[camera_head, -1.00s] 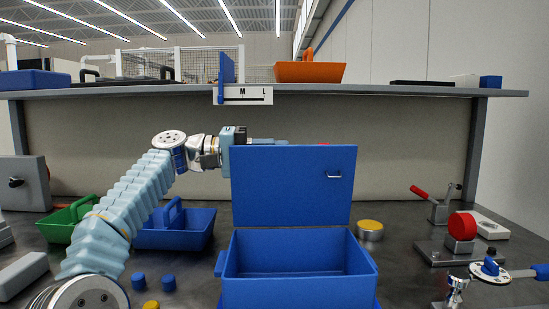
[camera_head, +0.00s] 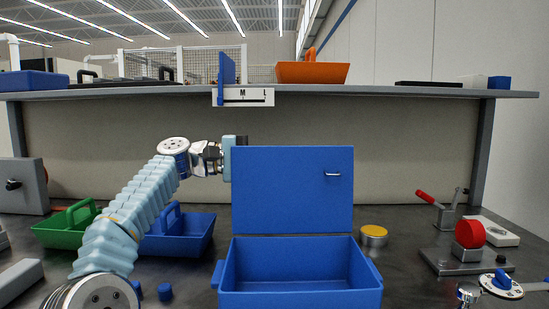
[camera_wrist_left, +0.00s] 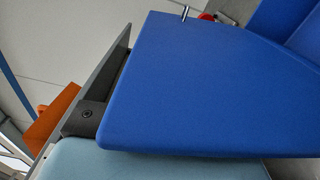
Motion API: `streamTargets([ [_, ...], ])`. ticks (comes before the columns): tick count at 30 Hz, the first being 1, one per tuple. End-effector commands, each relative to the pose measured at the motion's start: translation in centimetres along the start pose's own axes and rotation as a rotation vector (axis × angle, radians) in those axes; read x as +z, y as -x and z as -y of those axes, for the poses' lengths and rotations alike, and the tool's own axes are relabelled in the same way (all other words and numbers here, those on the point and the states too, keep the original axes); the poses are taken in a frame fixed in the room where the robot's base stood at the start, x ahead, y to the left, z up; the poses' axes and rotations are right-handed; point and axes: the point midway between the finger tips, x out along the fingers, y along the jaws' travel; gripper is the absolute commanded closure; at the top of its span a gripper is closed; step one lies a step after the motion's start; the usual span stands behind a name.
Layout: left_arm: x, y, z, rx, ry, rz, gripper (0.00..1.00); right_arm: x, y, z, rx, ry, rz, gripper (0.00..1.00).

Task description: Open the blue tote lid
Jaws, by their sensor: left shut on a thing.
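The blue tote (camera_head: 300,299) stands at the front middle of the bench, its mouth uncovered. Its blue lid (camera_head: 290,188) stands about upright along the tote's rear edge, with a small metal handle (camera_head: 333,174) near its upper right. My left gripper (camera_head: 233,150) is shut on the lid's upper left edge; its fingers are mostly hidden by the lid. In the left wrist view the lid (camera_wrist_left: 210,85) fills the middle, beside a dark finger (camera_wrist_left: 95,105). My right gripper is not in view.
A green tote (camera_head: 66,232) and another blue tote (camera_head: 180,238) stand to the left, behind my left arm. A yellow-topped tin (camera_head: 374,235) and a red cylinder fixture (camera_head: 469,234) stand to the right. A shelf (camera_head: 380,92) runs above, behind the lid.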

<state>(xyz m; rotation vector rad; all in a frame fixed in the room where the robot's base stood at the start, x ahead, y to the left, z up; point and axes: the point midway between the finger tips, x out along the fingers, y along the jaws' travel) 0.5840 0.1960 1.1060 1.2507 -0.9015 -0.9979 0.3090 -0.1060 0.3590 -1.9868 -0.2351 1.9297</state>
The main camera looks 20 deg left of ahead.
Motion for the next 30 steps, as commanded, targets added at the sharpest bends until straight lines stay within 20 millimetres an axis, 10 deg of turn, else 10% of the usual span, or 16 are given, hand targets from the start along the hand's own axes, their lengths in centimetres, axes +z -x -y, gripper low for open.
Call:
streamTargets([
  [2,-0.2,-0.1,0.7,-0.012,0.008,0.003,1.00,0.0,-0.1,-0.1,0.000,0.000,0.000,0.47],
  [3,-0.3,-0.1,0.8,-0.013,0.008,0.003,0.77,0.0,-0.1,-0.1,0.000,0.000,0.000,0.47],
  [7,-0.2,-0.1,0.6,-0.010,0.006,0.003,0.60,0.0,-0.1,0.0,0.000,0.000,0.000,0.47],
  [18,-0.2,0.8,0.3,-0.004,0.002,-0.001,0.60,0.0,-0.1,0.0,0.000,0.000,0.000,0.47],
  [30,-0.2,9.2,0.4,-0.005,0.002,-0.002,0.60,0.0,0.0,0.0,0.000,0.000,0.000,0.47],
])
